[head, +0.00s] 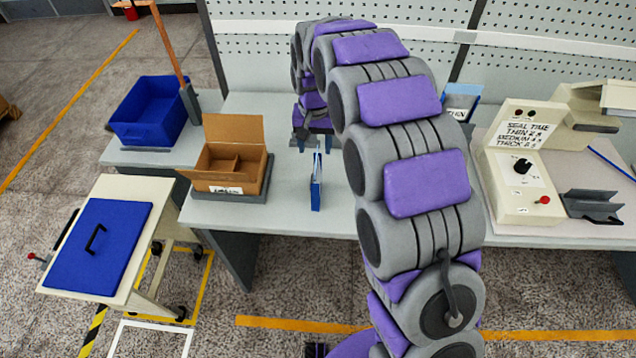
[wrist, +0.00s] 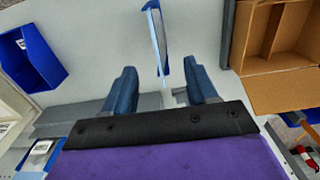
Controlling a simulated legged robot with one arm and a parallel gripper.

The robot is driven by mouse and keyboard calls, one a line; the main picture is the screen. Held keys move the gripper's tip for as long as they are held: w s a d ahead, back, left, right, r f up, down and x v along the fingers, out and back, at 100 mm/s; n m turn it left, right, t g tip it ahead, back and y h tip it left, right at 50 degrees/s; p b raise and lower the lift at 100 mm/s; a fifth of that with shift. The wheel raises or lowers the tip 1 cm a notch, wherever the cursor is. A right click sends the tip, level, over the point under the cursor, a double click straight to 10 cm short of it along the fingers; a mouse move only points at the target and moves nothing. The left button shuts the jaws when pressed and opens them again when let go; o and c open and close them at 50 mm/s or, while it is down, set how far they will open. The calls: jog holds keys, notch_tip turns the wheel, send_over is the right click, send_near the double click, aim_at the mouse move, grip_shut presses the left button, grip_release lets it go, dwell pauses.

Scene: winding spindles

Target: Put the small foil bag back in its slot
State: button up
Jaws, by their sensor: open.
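My gripper (head: 313,146) hangs over the table, its fingers apart and nothing between the pads that I can make out. In the wrist view my gripper (wrist: 160,82) shows both blue-grey fingers spread wide. A thin blue upright piece with a pale silvery face (head: 316,182) stands on the table just in front of the gripper. In the wrist view this thin piece (wrist: 157,42) lies beyond the fingertips, in line with the gap. I cannot tell whether it is the small foil bag, a holder, or both. No foil bag or slot is clearly identifiable elsewhere.
An open cardboard box with compartments (head: 228,168) stands left of the gripper. A blue bin (head: 150,110) is farther left. A blue-and-white holder marked THIN (head: 460,102) and a sealing machine (head: 520,160) are right of my arm. Bare table (head: 272,208) lies around the thin piece.

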aim_at(317, 166)
jog(key=f, duration=0.3)
jog(key=shift+a+f+b, duration=0.3)
jog(key=shift+f+b, duration=0.05)
jog(key=shift+f, duration=0.05)
jog(key=f, duration=0.2)
jog(key=d+f+b, duration=0.1)
jog(key=f, duration=0.1)
jog(key=shift+d+f, duration=0.2)
jog(key=shift+a+f, duration=0.15)
jog(key=shift+a, duration=0.35)
jog(key=shift+c, duration=0.5)
jog(key=shift+d, duration=0.45)
jog(key=c, duration=0.6)
jog(key=shift+a, duration=0.1)
jog(key=c, duration=0.3)
jog(key=shift+a, duration=0.15)
grip_shut()
